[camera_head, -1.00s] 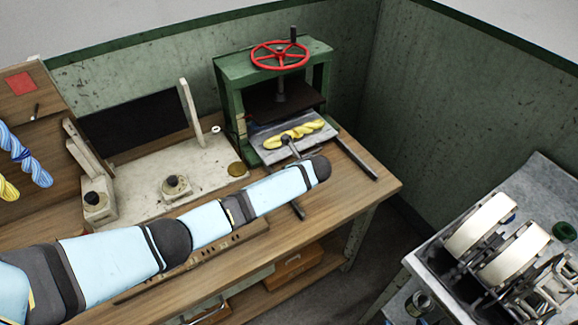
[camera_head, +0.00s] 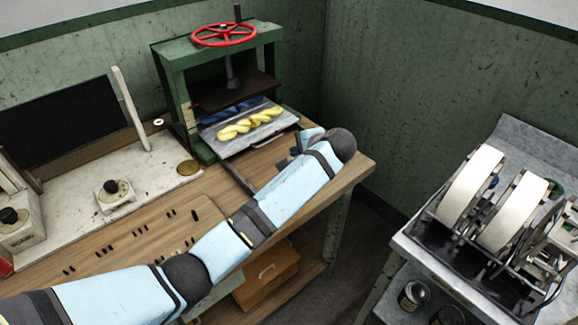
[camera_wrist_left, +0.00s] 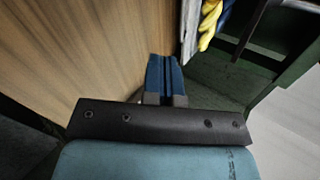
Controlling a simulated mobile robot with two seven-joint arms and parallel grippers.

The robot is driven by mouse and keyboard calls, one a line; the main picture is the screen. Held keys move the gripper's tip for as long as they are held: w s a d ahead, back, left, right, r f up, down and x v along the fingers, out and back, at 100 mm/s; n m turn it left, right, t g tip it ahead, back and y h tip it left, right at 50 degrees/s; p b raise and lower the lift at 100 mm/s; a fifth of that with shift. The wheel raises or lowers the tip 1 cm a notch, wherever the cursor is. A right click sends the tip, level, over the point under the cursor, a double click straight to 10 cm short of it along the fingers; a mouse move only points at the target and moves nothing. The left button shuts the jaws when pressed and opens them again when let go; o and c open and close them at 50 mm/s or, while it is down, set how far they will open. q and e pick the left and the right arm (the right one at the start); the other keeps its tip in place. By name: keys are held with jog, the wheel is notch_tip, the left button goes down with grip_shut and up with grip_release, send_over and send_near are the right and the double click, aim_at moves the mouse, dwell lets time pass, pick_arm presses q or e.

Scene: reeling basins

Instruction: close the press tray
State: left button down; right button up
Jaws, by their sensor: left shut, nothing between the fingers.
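The press tray (camera_head: 235,148) is a grey flat tray that sticks out from the front of the green press (camera_head: 176,85). A yellow twisted skein (camera_head: 250,123) lies on it, with a dark blue skein (camera_head: 232,109) behind, further under the pressing plate. My left gripper (camera_head: 285,163) is just in front and to the right of the tray, partly hidden by my wrist. In the left wrist view its blue fingers (camera_wrist_left: 163,73) are together and empty. The tray's pale edge (camera_wrist_left: 190,35) and the yellow skein (camera_wrist_left: 210,22) show beyond them. My right gripper is out of view.
Dark rails (camera_head: 237,176) reach forward below the tray on the wooden bench (camera_head: 150,238). A red handwheel (camera_head: 224,34) tops the press. A pale slab (camera_head: 150,175) is at left. A separate table with white reels (camera_head: 470,186) stands at right.

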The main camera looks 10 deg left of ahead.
pick_arm(q)
jog(key=w+a+f+n, duration=0.1)
jog(key=f, duration=0.1)
jog(key=w+a+f+n+b, duration=0.1)
jog(key=w+a+f, duration=0.1)
jog(key=w+a+f+b, duration=0.1)
jog(key=w+a+f, duration=0.1)
jog(key=shift+n, duration=0.4)
jog(key=shift+w+a+r, duration=0.1)
jog(key=shift+w+a, duration=0.95)
jog(key=shift+a, duration=0.2)
jog(key=shift+w+a+r, duration=0.1)
jog(key=shift+w+a, duration=0.15)
jog(key=shift+a, duration=0.1)
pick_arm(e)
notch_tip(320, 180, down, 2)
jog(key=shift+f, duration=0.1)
